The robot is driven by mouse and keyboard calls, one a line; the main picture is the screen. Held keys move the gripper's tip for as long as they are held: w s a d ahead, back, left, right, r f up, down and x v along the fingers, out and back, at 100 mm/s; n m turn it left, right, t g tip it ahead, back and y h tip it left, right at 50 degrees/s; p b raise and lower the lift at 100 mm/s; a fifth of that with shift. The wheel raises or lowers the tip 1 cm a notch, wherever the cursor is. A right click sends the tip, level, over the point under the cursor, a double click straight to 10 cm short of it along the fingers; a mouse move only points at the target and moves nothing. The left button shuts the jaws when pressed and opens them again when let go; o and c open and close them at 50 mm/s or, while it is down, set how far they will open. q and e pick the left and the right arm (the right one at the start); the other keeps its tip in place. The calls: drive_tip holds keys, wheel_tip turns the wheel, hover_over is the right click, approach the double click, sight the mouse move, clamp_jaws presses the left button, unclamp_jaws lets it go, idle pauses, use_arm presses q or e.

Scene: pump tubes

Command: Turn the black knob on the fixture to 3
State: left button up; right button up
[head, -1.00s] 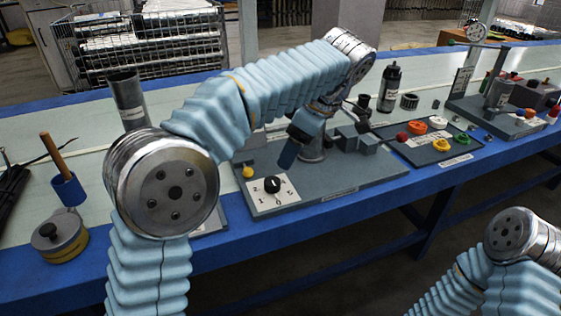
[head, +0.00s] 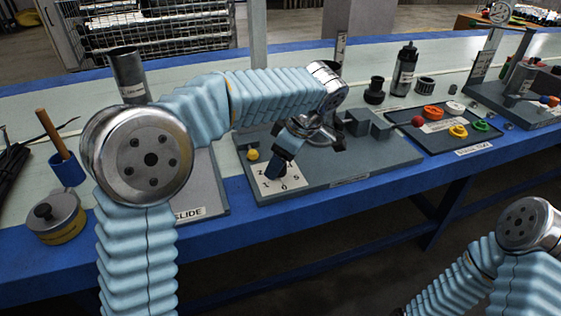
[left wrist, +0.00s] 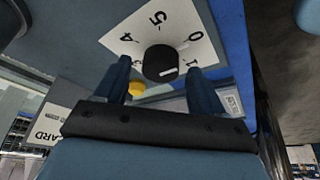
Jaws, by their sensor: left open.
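The black knob (left wrist: 160,62) stands on a white dial plate (left wrist: 112,40) with printed numbers, on the grey fixture (head: 365,175). In the left wrist view a white mark shows on the knob's lower side, towards the 1; its exact reading cannot be told. My left gripper (left wrist: 160,78) is open, with one finger on each side of the knob; contact cannot be made out. In the head view my left gripper (head: 279,166) is over the dial and hides the knob and part of the numbers. My right gripper is out of view; only my right arm shows at the lower right.
A yellow knob (head: 252,154) sits just beside the dial. Grey blocks (head: 368,123) rise from the fixture on the right. A dark tray (head: 445,142) with coloured rings lies further right. The blue table edge runs along the front.

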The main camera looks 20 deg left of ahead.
use_arm(q)
drive_tip(key=shift+f, duration=0.15)
drive_tip(key=shift+c, duration=0.3)
drive_tip(key=c, duration=1)
drive_tip(key=shift+m, duration=0.3)
